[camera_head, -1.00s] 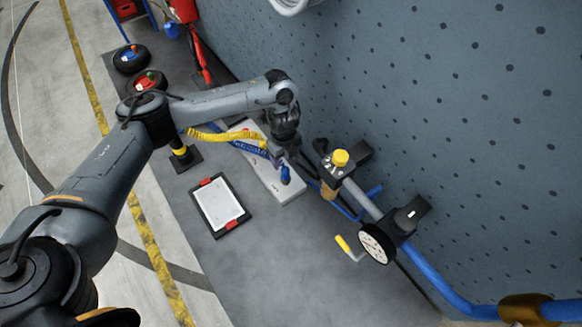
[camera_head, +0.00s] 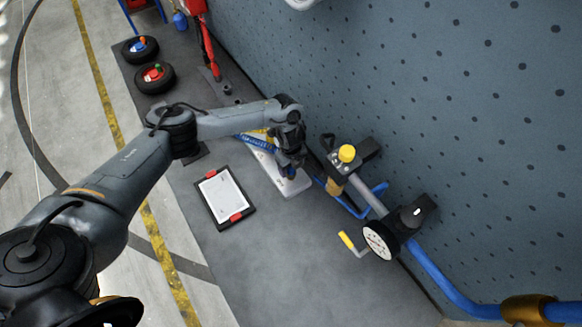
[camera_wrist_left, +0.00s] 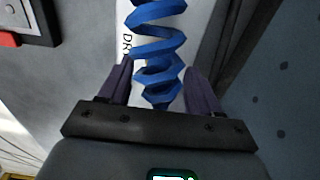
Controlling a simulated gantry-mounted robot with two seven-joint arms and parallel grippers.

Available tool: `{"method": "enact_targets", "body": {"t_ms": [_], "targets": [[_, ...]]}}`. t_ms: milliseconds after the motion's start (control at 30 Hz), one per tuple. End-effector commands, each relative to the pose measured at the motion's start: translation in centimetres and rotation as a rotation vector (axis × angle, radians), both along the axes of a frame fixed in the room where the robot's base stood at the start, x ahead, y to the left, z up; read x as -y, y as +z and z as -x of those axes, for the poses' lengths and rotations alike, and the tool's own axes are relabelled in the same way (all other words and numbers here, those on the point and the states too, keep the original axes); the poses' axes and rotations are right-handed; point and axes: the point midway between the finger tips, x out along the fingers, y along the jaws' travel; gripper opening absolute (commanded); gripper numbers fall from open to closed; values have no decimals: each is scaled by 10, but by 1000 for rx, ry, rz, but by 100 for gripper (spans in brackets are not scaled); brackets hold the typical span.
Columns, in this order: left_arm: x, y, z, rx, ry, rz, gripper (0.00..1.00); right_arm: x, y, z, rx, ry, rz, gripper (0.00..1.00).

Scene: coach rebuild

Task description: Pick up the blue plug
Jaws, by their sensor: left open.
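My left gripper (camera_head: 290,167) is low over the near end of a white board (camera_head: 297,187). A blue piece (camera_head: 291,172), which looks like the plug, shows at its fingertips. In the left wrist view, a coiled blue hose (camera_wrist_left: 158,45) runs down between the two open fingers of the gripper (camera_wrist_left: 162,85), with a gap on each side. The plug itself cannot be told from the coil there, and the gripper hides much of it. The white board (camera_wrist_left: 128,22) with dark lettering lies under the coil. My right gripper is not in view.
A black-framed white panel with red clips (camera_head: 225,197) lies left of the board. A post with a yellow knob (camera_head: 347,153), a dial gauge (camera_head: 379,241) and a yellow-handled crank (camera_head: 348,241) stand at right. The blue dotted wall (camera_head: 450,120) is close behind.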

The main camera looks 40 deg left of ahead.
Motion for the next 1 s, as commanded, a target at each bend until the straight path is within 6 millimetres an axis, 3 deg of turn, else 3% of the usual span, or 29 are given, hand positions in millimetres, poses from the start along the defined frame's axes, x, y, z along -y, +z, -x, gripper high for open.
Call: {"method": "enact_targets", "body": {"t_ms": [200, 600, 867, 1000], "targets": [[0, 0, 0, 1, 0, 0, 61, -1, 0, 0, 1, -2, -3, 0], [0, 0, 0, 1, 0, 0, 0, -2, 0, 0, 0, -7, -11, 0], [0, 2, -1, 2, 0, 1, 0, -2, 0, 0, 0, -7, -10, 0], [1, 12, -2, 4, 0, 2, 0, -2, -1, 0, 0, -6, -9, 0]]}}
